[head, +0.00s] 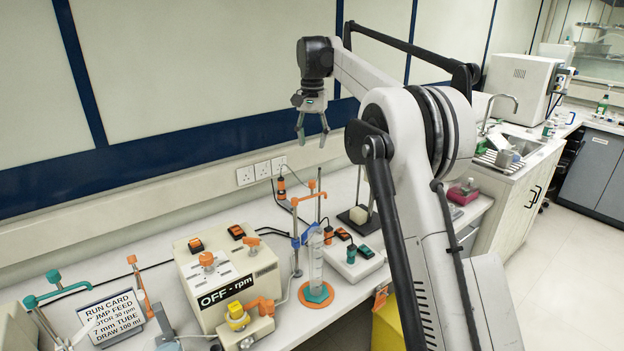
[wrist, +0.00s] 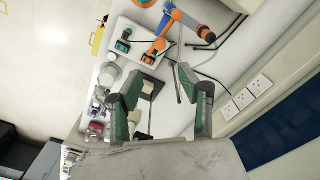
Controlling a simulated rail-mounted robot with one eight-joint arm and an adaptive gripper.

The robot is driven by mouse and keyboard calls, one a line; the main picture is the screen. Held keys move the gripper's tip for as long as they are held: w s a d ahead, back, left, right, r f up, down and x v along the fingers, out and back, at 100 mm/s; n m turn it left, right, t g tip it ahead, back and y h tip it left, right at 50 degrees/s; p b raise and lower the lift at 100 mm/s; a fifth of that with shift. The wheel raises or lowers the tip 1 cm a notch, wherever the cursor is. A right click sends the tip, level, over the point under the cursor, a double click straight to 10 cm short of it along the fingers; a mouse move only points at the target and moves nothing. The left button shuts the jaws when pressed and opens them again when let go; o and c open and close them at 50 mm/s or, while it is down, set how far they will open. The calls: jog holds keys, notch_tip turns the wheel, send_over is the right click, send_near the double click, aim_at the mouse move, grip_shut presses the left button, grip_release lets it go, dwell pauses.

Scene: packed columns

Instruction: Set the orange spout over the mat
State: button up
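The orange spout (head: 309,198) is a slim arm on an upright stand with a blue clamp, behind the measuring cylinder. In the wrist view the orange spout (wrist: 192,25) shows at the top, beside a blue part. The mat (head: 304,297) appears to be the orange disc on the bench, under the clear cylinder (head: 316,262) with its teal base. From this angle I cannot tell whether the spout's end lies over the mat. My gripper (head: 312,138) is high above the bench, apart from the spout, its fingers spread and empty. The wrist view shows my gripper (wrist: 160,98) with a clear gap.
A cream pump box (head: 225,275) marked OFF - rpm stands left of the mat. A teal spout (head: 60,290) and a run card (head: 112,318) are further left. A white box with teal and orange knobs (head: 352,262) sits right. Cables run behind.

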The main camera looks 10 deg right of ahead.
aim_at(312, 181)
notch_tip(312, 181, down, 14)
jog(key=shift+p, duration=0.85)
jog(key=shift+w, duration=0.1)
grip_shut()
